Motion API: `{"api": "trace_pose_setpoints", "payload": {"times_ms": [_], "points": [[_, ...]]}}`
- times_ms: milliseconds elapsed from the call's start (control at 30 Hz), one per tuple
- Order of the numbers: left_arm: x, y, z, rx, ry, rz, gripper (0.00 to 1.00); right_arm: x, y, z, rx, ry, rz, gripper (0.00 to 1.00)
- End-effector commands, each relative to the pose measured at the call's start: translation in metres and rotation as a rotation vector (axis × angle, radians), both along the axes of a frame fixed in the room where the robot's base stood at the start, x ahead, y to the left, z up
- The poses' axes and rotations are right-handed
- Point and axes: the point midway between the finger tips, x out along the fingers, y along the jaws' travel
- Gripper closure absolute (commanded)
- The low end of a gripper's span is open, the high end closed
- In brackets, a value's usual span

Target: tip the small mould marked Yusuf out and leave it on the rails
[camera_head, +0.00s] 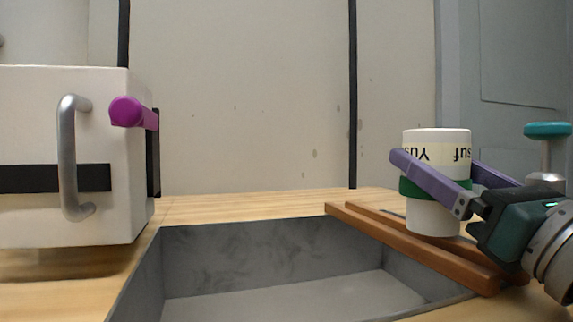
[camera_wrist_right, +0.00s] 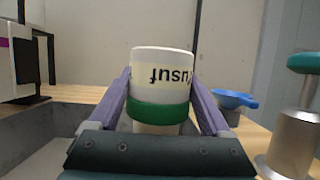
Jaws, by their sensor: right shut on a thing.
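The small white mould (camera_head: 436,150) has a green band and a label reading Yusuf, whose letters are upside down, so the mould is inverted. It also shows upside down in the right wrist view (camera_wrist_right: 160,82). My right gripper (camera_head: 435,180) is shut on it around the green band, with a purple finger on each side. The mould stands about vertical at the wooden rails (camera_head: 405,238); I cannot tell whether its lower end touches them. Its lower opening is hidden. My left gripper is not in view.
The rails lie along the right side of a grey sink (camera_head: 290,290). A white cabinet (camera_head: 30,140) with a grey handle and magenta knob stands left. A teal-topped metal piece (camera_head: 547,150) is right of the mould. A blue object (camera_wrist_right: 235,99) sits behind, in the wrist view.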

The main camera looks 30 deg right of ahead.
Motion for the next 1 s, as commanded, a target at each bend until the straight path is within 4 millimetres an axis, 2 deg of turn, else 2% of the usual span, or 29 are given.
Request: {"api": "trace_pose_setpoints", "payload": {"times_ms": [933,967,1000], "points": [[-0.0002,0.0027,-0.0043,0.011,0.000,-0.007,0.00,-0.0001,-0.0001,-0.0030,-0.002,-0.003,0.000,1.00],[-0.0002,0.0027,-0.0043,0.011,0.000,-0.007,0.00,-0.0002,-0.0002,-0.0031,-0.002,-0.003,0.000,0.16],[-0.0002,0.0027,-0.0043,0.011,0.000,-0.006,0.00,-0.0001,-0.0001,-0.0032,-0.002,-0.003,0.000,0.11]]}}
